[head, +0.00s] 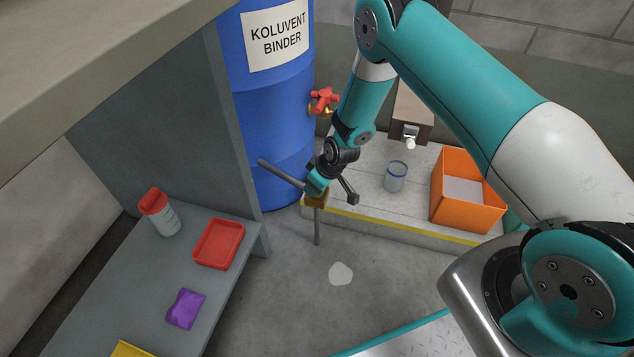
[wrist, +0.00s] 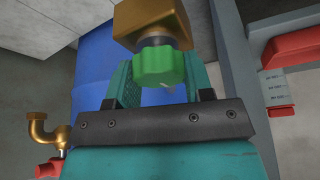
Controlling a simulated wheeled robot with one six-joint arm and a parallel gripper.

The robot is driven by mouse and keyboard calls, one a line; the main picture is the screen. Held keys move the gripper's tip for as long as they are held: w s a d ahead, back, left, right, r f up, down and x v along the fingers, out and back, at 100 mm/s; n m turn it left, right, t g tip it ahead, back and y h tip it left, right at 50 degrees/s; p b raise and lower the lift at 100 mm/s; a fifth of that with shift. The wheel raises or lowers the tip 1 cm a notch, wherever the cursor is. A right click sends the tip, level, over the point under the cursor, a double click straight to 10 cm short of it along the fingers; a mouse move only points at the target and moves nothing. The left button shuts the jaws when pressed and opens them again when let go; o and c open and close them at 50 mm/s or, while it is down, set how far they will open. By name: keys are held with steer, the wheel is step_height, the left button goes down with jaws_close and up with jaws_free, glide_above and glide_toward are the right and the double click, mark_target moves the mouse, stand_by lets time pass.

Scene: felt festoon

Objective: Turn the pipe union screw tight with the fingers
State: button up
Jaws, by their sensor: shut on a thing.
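The pipe union is a brass block (head: 317,200) with grey pipes (head: 280,174) running from it, in front of the blue drum. The brass block (wrist: 152,22) also shows at the top of the wrist view. Its green lobed screw (wrist: 157,66) sits on a short grey neck below the block. My gripper (wrist: 156,84) has its teal fingers on either side of the green screw and is shut on it. In the head view my gripper (head: 318,184) is at the brass block, and the screw is hidden there.
A blue drum (head: 275,110) with a red-handled brass tap (head: 323,102) stands behind. A low platform holds a blue-rimmed cup (head: 396,178) and an orange box (head: 466,192). A grey shelf at left holds a bottle (head: 160,212), a red tray (head: 218,243) and a purple item (head: 185,308). A pale puddle (head: 340,273) lies on the floor.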

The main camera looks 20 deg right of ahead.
steer(key=shift+s, duration=0.1)
steer(key=o, duration=0.9)
steer(key=p+v, duration=0.5)
steer(key=v, duration=1.2)
steer(key=shift+r+p, duration=0.2)
steer(key=shift+p, duration=0.1)
